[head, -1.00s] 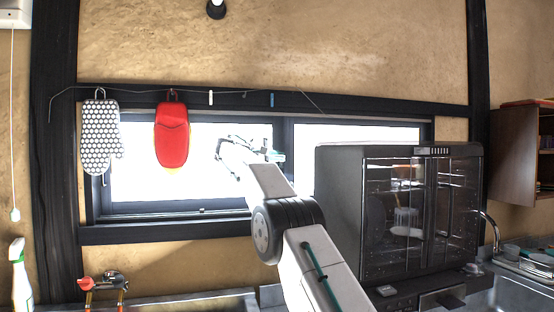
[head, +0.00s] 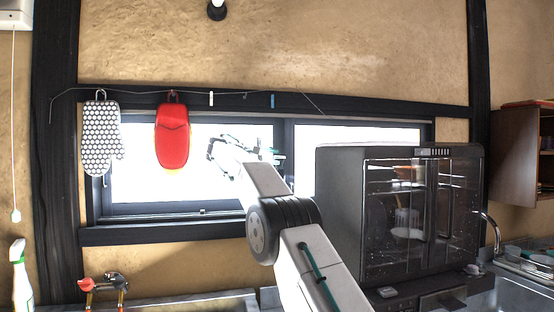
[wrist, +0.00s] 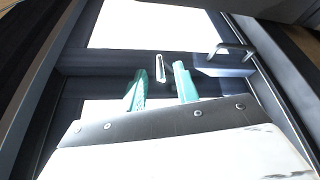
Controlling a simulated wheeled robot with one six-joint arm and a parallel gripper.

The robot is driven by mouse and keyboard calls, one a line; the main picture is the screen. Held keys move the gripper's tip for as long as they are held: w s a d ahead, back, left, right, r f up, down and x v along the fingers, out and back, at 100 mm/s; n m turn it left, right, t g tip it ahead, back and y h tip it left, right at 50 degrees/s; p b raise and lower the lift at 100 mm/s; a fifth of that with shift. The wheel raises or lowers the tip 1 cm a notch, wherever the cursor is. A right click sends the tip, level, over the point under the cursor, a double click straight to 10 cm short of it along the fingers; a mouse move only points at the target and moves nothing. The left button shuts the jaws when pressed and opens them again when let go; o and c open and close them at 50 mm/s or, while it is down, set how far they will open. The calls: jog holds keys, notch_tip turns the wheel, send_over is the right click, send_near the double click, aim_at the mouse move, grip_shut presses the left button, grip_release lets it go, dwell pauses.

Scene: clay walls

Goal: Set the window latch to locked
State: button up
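The window (head: 190,195) has a dark frame and bright panes, and is partly covered by my arm in the head view. In the wrist view, a small pale metal piece, which looks like the latch (wrist: 160,66), stands on the dark frame bar (wrist: 110,66). My gripper (wrist: 159,72) has two teal fingers, apart, with this piece showing between their tips. I cannot tell whether they touch it. A bent metal handle (wrist: 236,49) sits to its right. In the head view the latch is not clearly visible; my gripper (head: 246,148) is against the bright glass.
A polka-dot mitt (head: 100,138) and a red mitt (head: 172,138) hang left of my gripper. A black glass-fronted oven (head: 400,215) stands close to the right of my arm. A spray bottle (head: 20,275) and a tap (head: 103,283) are at lower left.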

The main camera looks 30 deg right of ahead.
jog(key=a, duration=0.5)
jog(key=shift+s+r, duration=0.2)
jog(key=shift+r, duration=0.1)
